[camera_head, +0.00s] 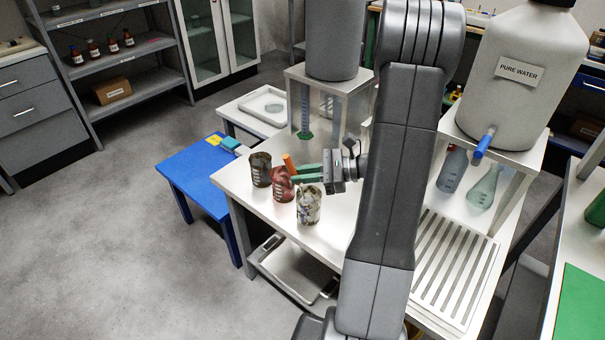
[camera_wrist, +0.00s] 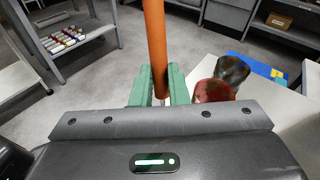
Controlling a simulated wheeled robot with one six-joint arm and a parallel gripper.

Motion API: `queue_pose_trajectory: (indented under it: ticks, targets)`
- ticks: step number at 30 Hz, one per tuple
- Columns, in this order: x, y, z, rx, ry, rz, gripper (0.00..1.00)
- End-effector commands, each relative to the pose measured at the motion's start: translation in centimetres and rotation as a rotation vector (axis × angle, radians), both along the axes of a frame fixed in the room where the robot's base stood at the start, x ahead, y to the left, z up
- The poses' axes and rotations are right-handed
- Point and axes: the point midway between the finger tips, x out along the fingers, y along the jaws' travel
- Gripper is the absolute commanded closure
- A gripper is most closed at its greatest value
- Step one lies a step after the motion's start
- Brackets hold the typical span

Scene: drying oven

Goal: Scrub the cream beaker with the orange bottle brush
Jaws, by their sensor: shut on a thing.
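The cream beaker (camera_head: 309,207), mottled with dark stains, stands upright near the front edge of the white table. My gripper (camera_head: 297,174) has green fingers and is shut on the orange bottle brush (camera_head: 288,163). In the wrist view the orange handle of the brush (camera_wrist: 155,45) rises between the fingers (camera_wrist: 159,85). The bristle end is hidden in both views. My gripper is just behind the cream beaker in the head view, next to the red beaker. I cannot tell whether the brush touches any beaker. The cream beaker does not show in the wrist view.
A stained red beaker (camera_head: 282,187) and a dark brown beaker (camera_head: 260,170) stand left of the cream one. A blue table (camera_head: 203,178) adjoins at left. A stand with a pure water tank (camera_head: 520,75) and a slatted drain (camera_head: 447,262) are at right.

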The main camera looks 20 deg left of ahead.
Motion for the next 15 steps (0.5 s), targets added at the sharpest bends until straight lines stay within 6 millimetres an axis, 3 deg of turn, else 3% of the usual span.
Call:
queue_pose_trajectory:
  ticks: [15]
  targets:
    - [0.0,0.0,-0.85,0.0,0.0,0.0,1.0]
